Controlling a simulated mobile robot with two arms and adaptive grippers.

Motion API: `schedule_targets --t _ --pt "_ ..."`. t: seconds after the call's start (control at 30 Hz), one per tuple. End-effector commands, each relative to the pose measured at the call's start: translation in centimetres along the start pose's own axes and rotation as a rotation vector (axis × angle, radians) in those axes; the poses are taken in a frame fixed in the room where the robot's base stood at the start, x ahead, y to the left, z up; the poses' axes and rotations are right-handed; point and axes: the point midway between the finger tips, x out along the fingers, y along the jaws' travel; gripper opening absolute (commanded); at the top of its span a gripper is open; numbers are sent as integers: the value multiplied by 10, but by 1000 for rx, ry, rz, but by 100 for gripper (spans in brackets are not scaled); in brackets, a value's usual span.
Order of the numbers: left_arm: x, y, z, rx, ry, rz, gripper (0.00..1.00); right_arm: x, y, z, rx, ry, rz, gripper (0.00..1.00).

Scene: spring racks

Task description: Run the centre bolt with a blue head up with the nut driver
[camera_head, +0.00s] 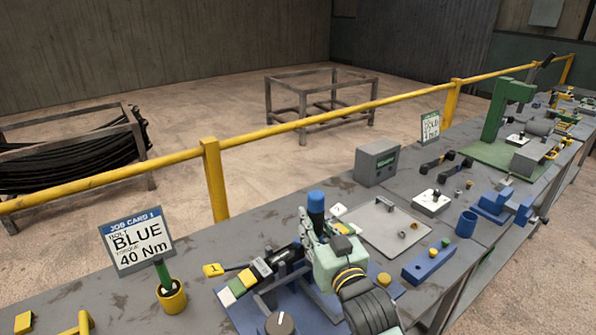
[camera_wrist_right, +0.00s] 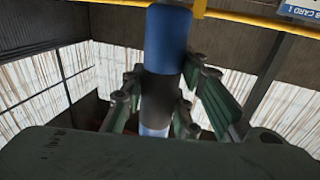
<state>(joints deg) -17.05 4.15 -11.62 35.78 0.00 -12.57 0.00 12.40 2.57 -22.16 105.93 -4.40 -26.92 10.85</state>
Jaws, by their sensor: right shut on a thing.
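My right gripper (camera_head: 322,235) is shut on an upright tool with a blue cylindrical handle (camera_head: 316,208), which looks like the nut driver. In the right wrist view the green fingers (camera_wrist_right: 160,105) close around its dark middle, with the blue handle (camera_wrist_right: 168,40) above and a pale blue part below. The gripper stands over the right end of a dark spring pack (camera_head: 288,255) on a blue base (camera_head: 310,312). The centre bolt and its blue head are not discernible; my gripper hides that area. My left gripper is not in view.
A grey tray (camera_head: 385,232) with small parts, a grey box (camera_head: 377,162) and a blue cup (camera_head: 466,223) stand to the right.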

Motion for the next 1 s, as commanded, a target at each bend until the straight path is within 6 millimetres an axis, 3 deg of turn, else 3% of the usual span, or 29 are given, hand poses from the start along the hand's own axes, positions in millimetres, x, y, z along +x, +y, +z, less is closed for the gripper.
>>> schedule_targets --t 0.03,0.1,0.33,1.0 --pt "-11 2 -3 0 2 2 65 17 -3 -23 -6 12 -18 0" --pt "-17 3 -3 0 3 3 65 36 -7 -36 -5 12 -37 0" --pt "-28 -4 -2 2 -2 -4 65 75 -10 -66 -2 10 -66 0" --pt "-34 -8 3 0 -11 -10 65 82 -10 -73 2 8 -69 0"
